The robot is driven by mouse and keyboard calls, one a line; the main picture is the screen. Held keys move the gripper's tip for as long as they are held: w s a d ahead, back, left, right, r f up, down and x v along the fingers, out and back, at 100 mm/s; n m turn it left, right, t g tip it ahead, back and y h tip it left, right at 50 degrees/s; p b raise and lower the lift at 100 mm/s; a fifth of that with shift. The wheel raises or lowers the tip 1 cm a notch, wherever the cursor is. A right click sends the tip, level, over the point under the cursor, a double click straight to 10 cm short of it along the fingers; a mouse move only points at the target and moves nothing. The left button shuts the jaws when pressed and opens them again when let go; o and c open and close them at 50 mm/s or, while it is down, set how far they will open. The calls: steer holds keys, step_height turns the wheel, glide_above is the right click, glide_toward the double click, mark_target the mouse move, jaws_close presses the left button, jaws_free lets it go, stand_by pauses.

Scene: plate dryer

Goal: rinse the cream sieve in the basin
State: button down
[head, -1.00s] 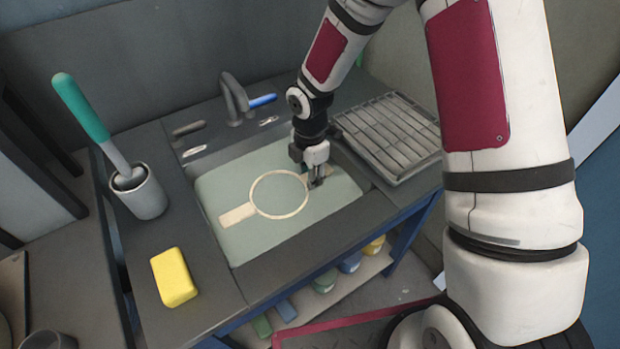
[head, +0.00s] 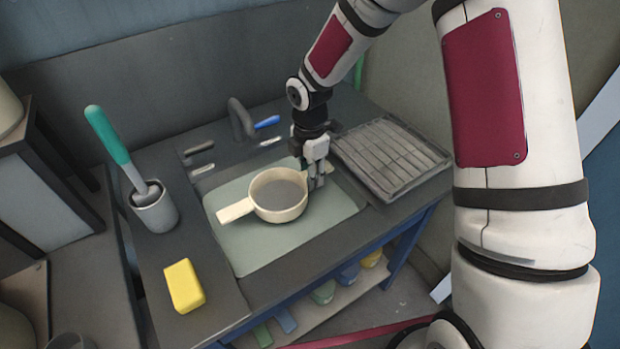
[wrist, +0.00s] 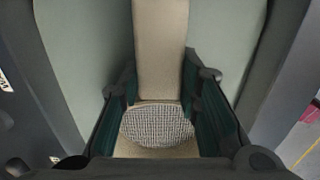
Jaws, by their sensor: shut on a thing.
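The cream sieve (head: 282,214) is in the head view, over the basin (head: 250,255), with its flat handle pointing left. Its whole bowl shows above the pale green water, and its grey mesh shows inside. My gripper (head: 316,184) is shut on the sieve's right side, opposite the long handle. In the wrist view, the sieve's cream handle (wrist: 160,45) and part of its mesh show between the teal-padded fingers. The exact grip spot is partly hidden by my fingers.
A grey drying rack (head: 388,155) lies right of the basin. A tap (head: 241,120) with a blue lever stands behind it. A yellow sponge (head: 184,286) and a grey holder (head: 155,212) with a green-handled brush are on the left. Free counter lies around the sponge.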

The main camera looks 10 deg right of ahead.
steer(key=shift+r+p, duration=1.25)
steer(key=shift+r, duration=1.6)
